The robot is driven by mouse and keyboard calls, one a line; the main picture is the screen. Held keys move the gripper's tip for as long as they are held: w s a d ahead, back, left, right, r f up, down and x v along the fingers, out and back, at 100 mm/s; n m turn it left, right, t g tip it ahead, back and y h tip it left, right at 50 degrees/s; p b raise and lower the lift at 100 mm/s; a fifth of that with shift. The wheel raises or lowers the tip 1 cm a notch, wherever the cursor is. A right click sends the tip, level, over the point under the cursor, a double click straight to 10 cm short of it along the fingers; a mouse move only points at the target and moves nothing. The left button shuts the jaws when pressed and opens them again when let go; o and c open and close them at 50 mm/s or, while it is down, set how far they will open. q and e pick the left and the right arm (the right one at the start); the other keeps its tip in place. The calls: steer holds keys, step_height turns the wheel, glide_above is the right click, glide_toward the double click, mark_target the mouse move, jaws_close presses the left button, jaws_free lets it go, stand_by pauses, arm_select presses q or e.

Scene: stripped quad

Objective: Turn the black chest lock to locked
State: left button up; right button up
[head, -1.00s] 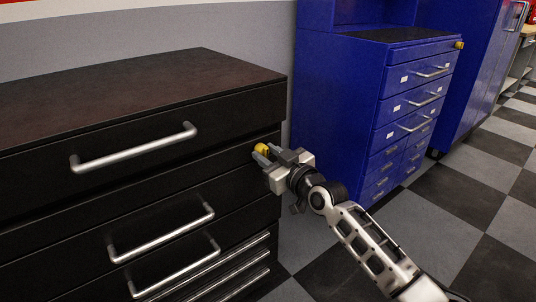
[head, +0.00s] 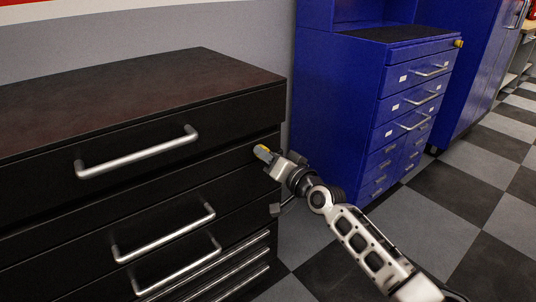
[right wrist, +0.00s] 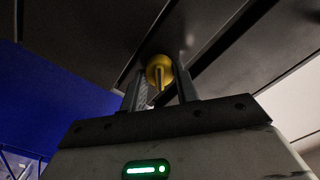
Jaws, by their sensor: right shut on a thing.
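The black chest (head: 222,102) fills the left of the head view, with its drawers shut. Its yellow lock (head: 263,151) sits on the front near the right edge, beside the upper drawers. My right gripper (head: 269,158) is at the lock, its jaws turned on edge. In the right wrist view the round yellow lock (right wrist: 159,66) shows between the two dark fingers (right wrist: 160,93), which are shut on its upright tab. The fingers partly hide the lock in the head view. My left gripper is not in view.
Long silver handles (head: 137,152) stick out from the chest's drawers to the left of the lock. A blue cabinet (head: 340,100) with its own yellow lock (head: 458,43) stands behind on the right. The checkered floor (head: 440,210) to the right is clear.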

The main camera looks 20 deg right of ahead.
steer(key=shift+f+m+p, duration=0.1)
steer(key=shift+m+p, duration=0.25)
steer(key=shift+m, duration=3.45)
steer(key=o, duration=1)
steer(key=shift+c, duration=0.2)
steer(key=shift+s+d, duration=0.1)
